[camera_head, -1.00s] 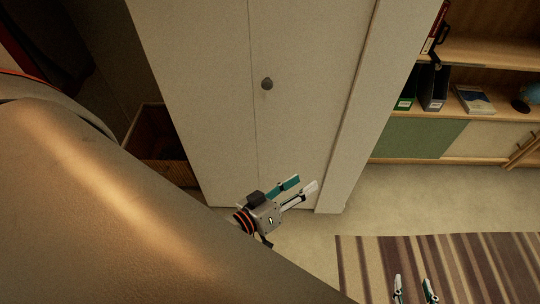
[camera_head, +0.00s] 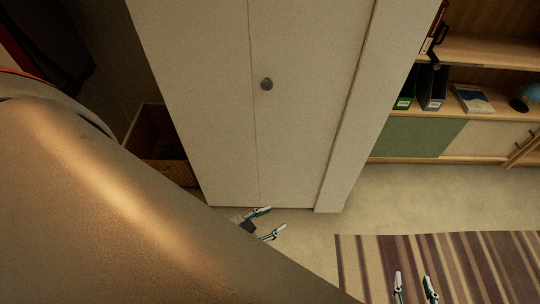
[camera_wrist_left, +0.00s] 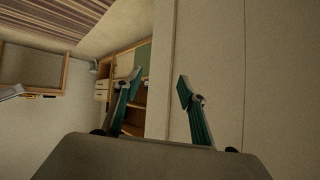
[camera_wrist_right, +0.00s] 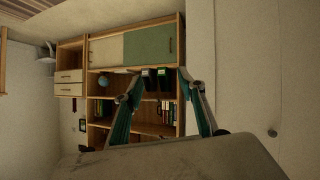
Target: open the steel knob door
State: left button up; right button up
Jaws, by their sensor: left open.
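The pale wardrobe door (camera_head: 305,130) stands shut in the head view, with a thin vertical seam at its left edge. Its round steel knob (camera_head: 267,84) is near that seam, and it also shows at the right in the right wrist view (camera_wrist_right: 272,132). My left gripper (camera_head: 266,223) is open and empty, low in front of the door's bottom edge and well below the knob. In the left wrist view its fingers (camera_wrist_left: 158,82) are spread before the pale panels. My right gripper (camera_head: 414,285) is open and empty over the striped rug, away from the door.
A shelf unit (camera_head: 485,160) with binders, a book and a globe stands at the right. A brown box (camera_head: 183,176) is left of the wardrobe. The striped rug (camera_head: 470,260) lies at the lower right. Bare floor (camera_head: 430,195) is free between the rug and the furniture.

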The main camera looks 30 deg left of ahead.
pick_arm(q)
jog(key=shift+s+a+f, duration=0.1)
pick_arm(e)
jog(key=s+a+f+g, duration=0.1)
jog(key=s+f, duration=0.2)
jog(key=f, duration=0.1)
pick_arm(q)
jog(key=m+t+y+p, duration=0.4)
jog(key=m+y, duration=0.8)
jog(key=m, duration=1.4)
send_near(267, 87)
jog(key=w, duration=0.1)
jog(key=shift+t, duration=0.3)
jog(key=x, duration=0.8)
jog(key=shift+s+a+f+p, duration=0.15)
jog(key=shift+a+f+p, duration=0.1)
jog(key=shift+a+p, duration=0.15)
pick_arm(e)
jog(key=r, duration=0.5)
jog(key=shift+w, duration=0.2)
